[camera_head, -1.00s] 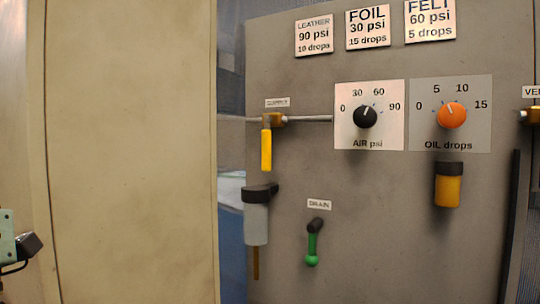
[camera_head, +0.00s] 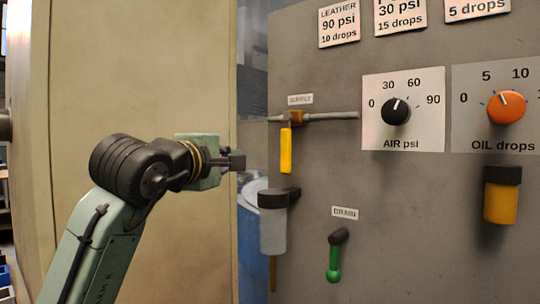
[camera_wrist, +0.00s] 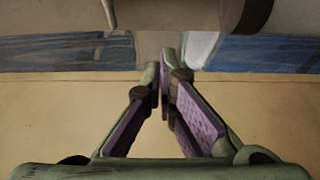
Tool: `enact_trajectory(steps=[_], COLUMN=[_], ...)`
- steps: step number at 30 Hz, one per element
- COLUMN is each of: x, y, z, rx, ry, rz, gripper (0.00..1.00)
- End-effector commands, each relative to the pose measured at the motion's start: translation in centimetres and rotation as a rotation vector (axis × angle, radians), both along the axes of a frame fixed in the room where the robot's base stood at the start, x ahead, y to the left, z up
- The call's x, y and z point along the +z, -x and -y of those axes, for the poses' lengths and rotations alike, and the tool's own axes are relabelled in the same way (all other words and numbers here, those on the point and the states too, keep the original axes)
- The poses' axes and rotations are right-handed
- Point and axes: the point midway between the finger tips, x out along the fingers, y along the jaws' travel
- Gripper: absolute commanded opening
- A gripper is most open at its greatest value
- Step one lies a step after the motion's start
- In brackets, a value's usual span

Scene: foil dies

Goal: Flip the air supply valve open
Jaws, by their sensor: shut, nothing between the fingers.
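The supply valve (camera_head: 296,118) sits on a horizontal pipe under a SUPPLY label (camera_head: 300,99) on the grey panel. Its yellow lever (camera_head: 286,150) hangs straight down, across the pipe. My gripper (camera_head: 240,162) is left of the lever and apart from it in the head view, pointing right. In the wrist view my gripper (camera_wrist: 164,78) is shut, its fingertips together with nothing between them. I cannot make out the yellow lever in the wrist view.
A grey filter bowl (camera_head: 272,230) with a black top hangs just below the lever. A green drain handle (camera_head: 333,262), the air knob (camera_head: 396,111) and the orange oil knob (camera_head: 506,107) are further right. A large beige panel (camera_head: 150,70) stands behind my arm.

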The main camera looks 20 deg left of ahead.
Motion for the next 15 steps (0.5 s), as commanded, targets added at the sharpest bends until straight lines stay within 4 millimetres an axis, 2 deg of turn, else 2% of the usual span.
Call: enact_trajectory(steps=[5, 8, 15], x=[0.1, 0.2, 0.4], y=[-0.2, -1.0, -5.6], z=[0.0, 0.0, 0.1], rx=[0.0, 0.0, 0.0], ry=[-0.001, -0.001, -0.002], rz=[0.002, 0.002, 0.0], gripper=[0.0, 0.0, 0.0])
